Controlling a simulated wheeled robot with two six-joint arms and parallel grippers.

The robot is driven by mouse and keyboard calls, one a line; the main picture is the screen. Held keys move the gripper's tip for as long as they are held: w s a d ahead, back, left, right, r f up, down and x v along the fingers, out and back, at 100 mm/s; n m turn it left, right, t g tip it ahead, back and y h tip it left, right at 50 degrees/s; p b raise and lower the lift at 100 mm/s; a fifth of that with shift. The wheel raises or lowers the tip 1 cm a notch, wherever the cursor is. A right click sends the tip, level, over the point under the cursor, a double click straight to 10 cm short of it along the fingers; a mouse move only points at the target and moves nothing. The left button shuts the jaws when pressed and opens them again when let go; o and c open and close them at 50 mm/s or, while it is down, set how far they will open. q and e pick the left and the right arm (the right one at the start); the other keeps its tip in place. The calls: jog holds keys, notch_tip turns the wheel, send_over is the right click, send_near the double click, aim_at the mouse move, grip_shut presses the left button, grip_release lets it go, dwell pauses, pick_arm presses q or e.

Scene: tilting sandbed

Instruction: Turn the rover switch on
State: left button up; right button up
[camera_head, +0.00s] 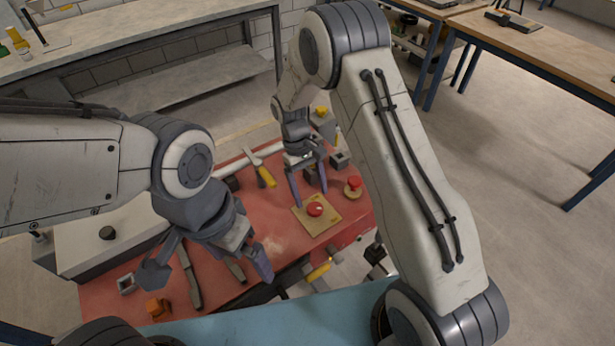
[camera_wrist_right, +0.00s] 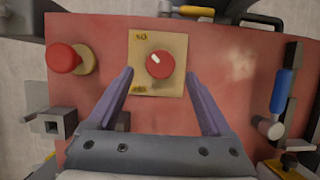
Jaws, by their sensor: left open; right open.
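The switch is a round red knob (camera_head: 315,208) on a square yellow plate (camera_head: 329,218), set on the red panel. In the right wrist view the knob (camera_wrist_right: 159,66) has a white mark on its upper left part. Dark labels, too small to read surely, are at the plate's upper left and lower left corners. My right gripper (camera_head: 311,196) is open, its fingers pointing down over the plate. In the wrist view its fingertips (camera_wrist_right: 159,76) are on either side of the knob, apart from it. My left gripper (camera_head: 208,270) is open and empty over the panel's left part.
A red mushroom button (camera_head: 353,187) stands right of the plate. A yellow-handled hammer (camera_head: 264,174) lies behind. A blue-handled tool (camera_wrist_right: 283,90) shows in the wrist view.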

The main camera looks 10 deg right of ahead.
jog(key=b+v, duration=0.1)
jog(key=v, duration=0.6)
jog(key=shift+r, duration=0.1)
jog(key=s+a+r+n+t+y, duration=0.1)
jog(key=s+a+r+t, duration=0.15)
jog(key=s+r, duration=0.45)
jog(key=s+a+r+n+t+y, duration=0.1)
jog(key=s+a+r, duration=0.3)
jog(key=s, duration=0.7)
jog(key=s+n, duration=0.1)
jog(key=s, duration=0.7)
jog(key=shift+d+f+t+y, duration=0.35)
jog(key=shift+d+f+y, duration=0.05)
jog(key=shift+d, duration=0.1)
